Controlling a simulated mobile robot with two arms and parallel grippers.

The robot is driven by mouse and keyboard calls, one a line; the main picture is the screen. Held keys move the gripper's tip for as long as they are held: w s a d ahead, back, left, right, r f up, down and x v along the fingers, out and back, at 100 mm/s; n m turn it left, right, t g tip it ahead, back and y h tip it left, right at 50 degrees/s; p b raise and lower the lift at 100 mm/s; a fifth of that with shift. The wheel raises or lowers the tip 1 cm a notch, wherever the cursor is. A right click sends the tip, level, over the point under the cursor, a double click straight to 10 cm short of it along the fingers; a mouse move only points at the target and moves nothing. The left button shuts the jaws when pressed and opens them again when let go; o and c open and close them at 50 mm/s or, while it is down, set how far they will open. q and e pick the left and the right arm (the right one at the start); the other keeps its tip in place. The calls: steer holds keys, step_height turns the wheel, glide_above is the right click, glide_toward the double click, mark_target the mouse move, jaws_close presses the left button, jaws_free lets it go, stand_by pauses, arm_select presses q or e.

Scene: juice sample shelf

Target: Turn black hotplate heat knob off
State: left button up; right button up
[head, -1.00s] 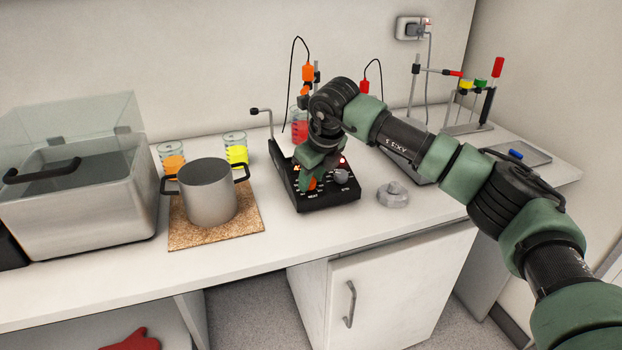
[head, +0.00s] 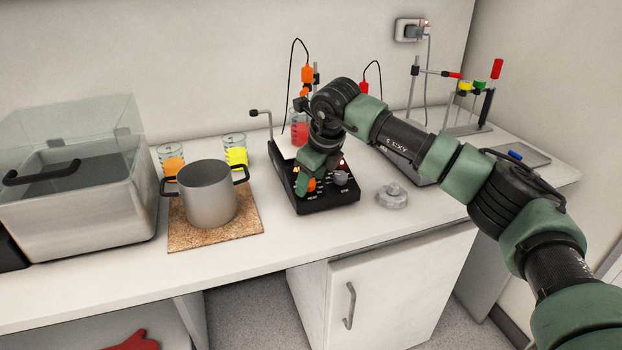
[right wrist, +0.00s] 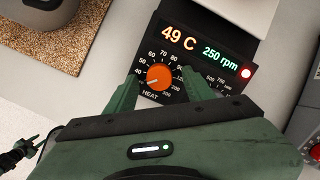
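The black hotplate (head: 332,201) stands on the counter below my right arm. Its orange heat knob (right wrist: 160,77) shows in the right wrist view above the word HEAT, with a pale mark toward the lower left. The knob is partly hidden in the head view (head: 312,185). My right gripper (right wrist: 160,76) is open, with its fingers on either side of the knob and visible gaps between them and it. The display (right wrist: 200,45) reads 49 C and 250 rpm, and a red light (right wrist: 246,72) glows beside it. My left gripper is out of view.
A grey stir knob (head: 341,177) sits right of the heat knob. A beaker of red liquid (head: 299,131) is behind my gripper. A steel pot (head: 208,194) stands on a cork mat (head: 245,226) to the left. A clear-grey object (head: 392,196) lies to the right.

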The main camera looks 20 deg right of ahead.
steer(key=b+v, duration=0.1)
steer(key=v, duration=0.6)
steer(key=shift+s+r, duration=0.2)
steer(key=shift+r, duration=0.2)
